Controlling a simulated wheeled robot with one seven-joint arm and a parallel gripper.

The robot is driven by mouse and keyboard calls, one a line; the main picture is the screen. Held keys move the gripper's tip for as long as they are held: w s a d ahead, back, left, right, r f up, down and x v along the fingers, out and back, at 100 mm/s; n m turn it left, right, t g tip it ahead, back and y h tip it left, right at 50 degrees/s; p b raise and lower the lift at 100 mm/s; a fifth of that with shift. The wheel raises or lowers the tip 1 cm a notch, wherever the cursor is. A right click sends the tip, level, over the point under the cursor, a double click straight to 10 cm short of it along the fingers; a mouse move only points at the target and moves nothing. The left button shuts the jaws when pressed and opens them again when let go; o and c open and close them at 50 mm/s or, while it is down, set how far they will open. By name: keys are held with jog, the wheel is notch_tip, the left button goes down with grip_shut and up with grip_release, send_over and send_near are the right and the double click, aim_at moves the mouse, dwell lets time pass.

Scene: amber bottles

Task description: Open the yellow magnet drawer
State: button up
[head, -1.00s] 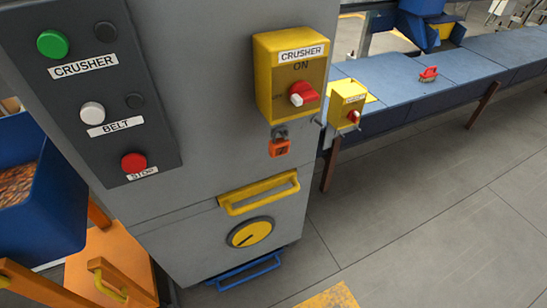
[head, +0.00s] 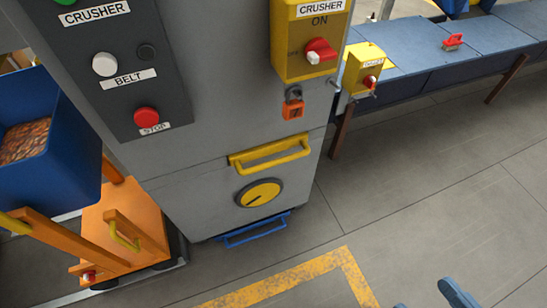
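The magnet drawer (head: 215,187) is the grey front low on the grey cabinet, with a yellow bar handle (head: 270,150) along its top. A round yellow dial (head: 260,193) with a dark pointer sits below the handle. The drawer front looks flush with the cabinet, so it appears shut. Two blue fingertips of my gripper (head: 430,297) show at the bottom right edge, spread apart with bare floor between them. The rest of my gripper is out of view. It is well to the right of and nearer than the handle, touching nothing visible.
A blue handle (head: 254,230) sticks out at the cabinet's foot. A yellow crusher switch box (head: 292,68) and an orange padlock (head: 293,108) are above the drawer. An orange cart (head: 120,225) and blue bin (head: 50,150) stand left. The floor in front is clear, with yellow marking (head: 290,278).

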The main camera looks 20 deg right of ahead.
jog(key=w+f+m, duration=0.1)
jog(key=w+f, duration=0.1)
jog(key=f, duration=0.1)
jog(key=w+f+m, duration=0.2)
jog(key=f, duration=0.2)
jog(key=w+d+f+m+b, duration=0.1)
jog(key=w+f, duration=0.2)
jog(key=f, duration=0.1)
jog(key=shift+f, duration=0.2)
jog(key=c, duration=0.5)
jog(key=shift+o, duration=0.2)
jog(key=m+b, duration=0.2)
jog(key=m, duration=1.2)
send_near(274, 161)
notch_tip(274, 161, down, 2)
jog(key=w, duration=0.2)
jog(key=shift+t, duration=0.3)
jog(key=b+x, duration=0.3)
jog(key=x, duration=0.5)
